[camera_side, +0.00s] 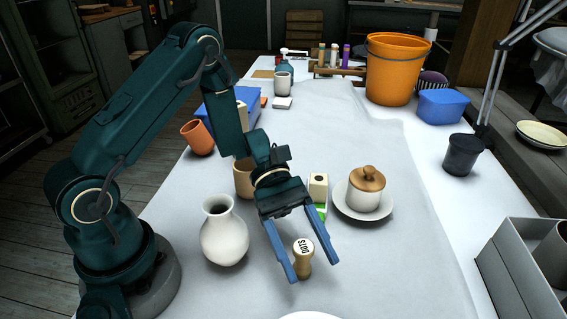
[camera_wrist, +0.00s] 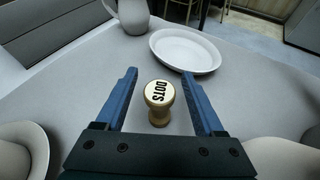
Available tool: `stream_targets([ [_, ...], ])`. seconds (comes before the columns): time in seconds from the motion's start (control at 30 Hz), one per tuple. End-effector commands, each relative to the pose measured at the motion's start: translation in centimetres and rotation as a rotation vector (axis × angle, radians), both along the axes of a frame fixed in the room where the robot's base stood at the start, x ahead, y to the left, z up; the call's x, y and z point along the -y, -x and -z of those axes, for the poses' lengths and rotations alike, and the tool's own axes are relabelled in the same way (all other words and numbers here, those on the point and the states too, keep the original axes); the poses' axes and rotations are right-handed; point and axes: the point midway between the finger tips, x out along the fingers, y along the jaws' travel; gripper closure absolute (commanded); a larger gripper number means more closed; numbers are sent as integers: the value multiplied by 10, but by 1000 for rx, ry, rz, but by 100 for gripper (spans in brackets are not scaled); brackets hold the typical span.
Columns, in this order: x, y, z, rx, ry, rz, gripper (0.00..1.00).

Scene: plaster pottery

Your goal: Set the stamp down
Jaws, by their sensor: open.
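The stamp (camera_side: 302,258) is a small tan wooden piece with a pale round top marked DOTS. It stands upright on the white-covered table in the side view. It also shows in the wrist view (camera_wrist: 159,101), between the two blue fingers. My gripper (camera_side: 314,272) is open around the stamp, with a finger on either side. In the wrist view (camera_wrist: 163,88) there is a gap between the stamp and each finger. The stamp's foot is partly hidden below its wide top in the wrist view.
A white vase (camera_side: 224,240) stands left of my gripper. A lidded white jar (camera_side: 365,195) sits on a saucer (camera_side: 341,205) to the right. A white plate (camera_wrist: 185,62) lies beyond the fingertips. A grey tray (camera_side: 515,268) is at the right edge. The table between stamp and tray is clear.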

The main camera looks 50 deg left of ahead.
Motion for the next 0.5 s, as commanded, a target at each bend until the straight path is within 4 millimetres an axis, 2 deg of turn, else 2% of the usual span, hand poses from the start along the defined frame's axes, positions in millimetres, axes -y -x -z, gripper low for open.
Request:
stream_targets([
  [0.3,-61,-14,-25,5,-2,-7,30],
  [0.5,-86,-18,-36,1,0,-3,30],
])
